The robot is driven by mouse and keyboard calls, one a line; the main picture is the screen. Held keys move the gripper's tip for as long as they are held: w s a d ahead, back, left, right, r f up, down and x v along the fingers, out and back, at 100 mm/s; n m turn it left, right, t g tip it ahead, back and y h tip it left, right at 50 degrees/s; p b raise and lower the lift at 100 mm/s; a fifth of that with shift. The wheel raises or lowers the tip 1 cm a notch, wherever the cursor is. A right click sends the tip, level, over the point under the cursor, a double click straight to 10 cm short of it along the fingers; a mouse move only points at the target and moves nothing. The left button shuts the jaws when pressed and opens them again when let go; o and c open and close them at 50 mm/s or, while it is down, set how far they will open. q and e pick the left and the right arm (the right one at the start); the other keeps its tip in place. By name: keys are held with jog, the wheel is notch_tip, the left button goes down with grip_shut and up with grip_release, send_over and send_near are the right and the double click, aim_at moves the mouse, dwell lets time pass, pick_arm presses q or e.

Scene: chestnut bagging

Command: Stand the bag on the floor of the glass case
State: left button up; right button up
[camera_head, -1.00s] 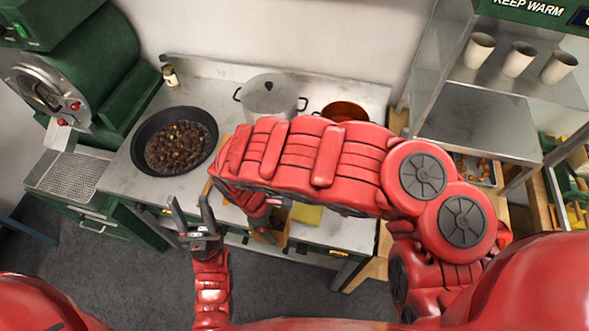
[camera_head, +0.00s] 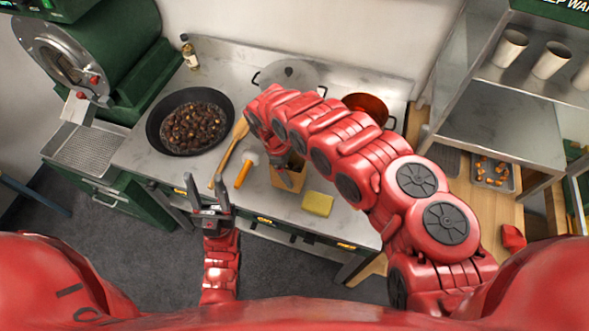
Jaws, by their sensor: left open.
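The glass case (camera_head: 478,138) stands at the right, with metal shelves and a green sign at its top. Its lower shelf surface is bare. A brown, open-topped thing (camera_head: 283,193) on the counter's front edge may be the bag; my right arm partly hides it. My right gripper (camera_head: 288,177) points down at this brown thing, and its fingers are dark and partly hidden. I cannot tell whether they grip it. My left gripper (camera_head: 209,190) is open and empty, fingers up, in front of the counter.
A pan of chestnuts (camera_head: 190,121), a lidded pot (camera_head: 289,72), a red-brown pot (camera_head: 367,107) and a yellow sponge (camera_head: 318,204) stand on the counter. Paper cups (camera_head: 509,47) stand on the case's upper shelf. A tray of orange-brown pieces (camera_head: 492,172) lies below the case.

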aim_at(295, 169)
jog(key=w+b, duration=0.2)
jog(key=w+f+b, duration=0.1)
jog(key=shift+w+d+b, duration=0.35)
jog(key=f, duration=0.1)
jog(key=f+b, duration=0.2)
jog(key=shift+s, duration=0.25)
jog(key=shift+w, duration=0.15)
jog(key=shift+f, duration=0.1)
jog(key=shift+f, duration=0.1)
jog(key=o, duration=1.5)
jog(key=shift+c, duration=0.2)
